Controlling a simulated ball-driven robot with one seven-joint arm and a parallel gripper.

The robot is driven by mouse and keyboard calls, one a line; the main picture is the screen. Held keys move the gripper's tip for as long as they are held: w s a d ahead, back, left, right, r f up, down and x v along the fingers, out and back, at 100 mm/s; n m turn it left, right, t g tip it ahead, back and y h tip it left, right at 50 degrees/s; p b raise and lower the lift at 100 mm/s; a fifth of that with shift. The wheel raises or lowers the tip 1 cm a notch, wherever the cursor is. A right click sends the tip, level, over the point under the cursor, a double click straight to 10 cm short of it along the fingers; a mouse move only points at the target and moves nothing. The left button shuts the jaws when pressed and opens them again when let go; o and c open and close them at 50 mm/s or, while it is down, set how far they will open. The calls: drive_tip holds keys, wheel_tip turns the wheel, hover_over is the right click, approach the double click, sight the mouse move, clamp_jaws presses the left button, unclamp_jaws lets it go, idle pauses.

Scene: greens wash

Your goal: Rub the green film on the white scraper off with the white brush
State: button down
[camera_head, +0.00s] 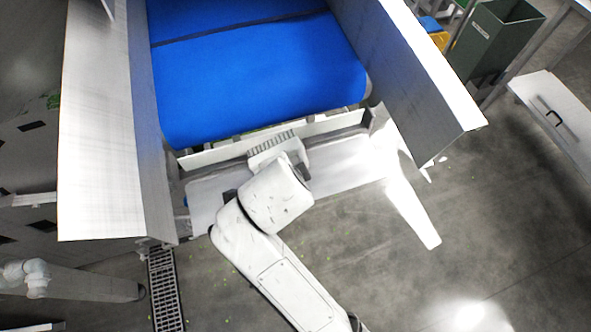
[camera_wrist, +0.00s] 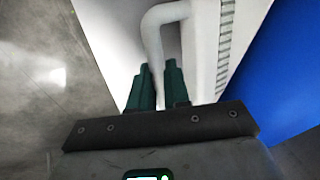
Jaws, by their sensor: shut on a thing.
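The white scraper (camera_head: 337,123) is a long pale bar across the front end of the blue belt in the head view. The white brush (camera_head: 270,143), a block with a row of dark stripes, is at the middle of the scraper. Whether it touches the bar cannot be told. In the wrist view the green fingers of my gripper (camera_wrist: 158,78) are shut on the brush's curved white handle (camera_wrist: 152,32). My arm hides the gripper in the head view. Green film cannot be made out clearly; a faint green trace shows behind the bar.
The blue belt (camera_head: 255,75) runs between tall pale side walls (camera_head: 100,130) and (camera_head: 410,65). A white tray (camera_head: 345,158) lies below the scraper. A floor drain (camera_head: 164,290) is at lower left, a green bin (camera_head: 490,38) and white cabinet (camera_head: 560,118) at right.

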drive_tip(key=shift+a, duration=0.55)
drive_tip(key=shift+s, duration=0.1)
drive_tip(key=shift+s, duration=0.2)
drive_tip(key=shift+s+d+p, duration=0.25)
drive_tip(key=shift+s+d, duration=0.05)
drive_tip(key=shift+s, duration=0.6)
drive_tip(key=shift+s+d+p, duration=0.2)
drive_tip(key=shift+s+d, duration=0.05)
drive_tip(key=shift+s, duration=0.6)
drive_tip(key=shift+s+d+p, duration=0.25)
drive_tip(key=shift+s+d, duration=0.05)
drive_tip(key=shift+s, duration=0.6)
drive_tip(key=shift+s, duration=0.1)
drive_tip(key=shift+s+d+p, duration=0.25)
drive_tip(key=shift+s, duration=0.4)
drive_tip(key=shift+s+d+p, duration=0.2)
drive_tip(key=shift+s, duration=0.45)
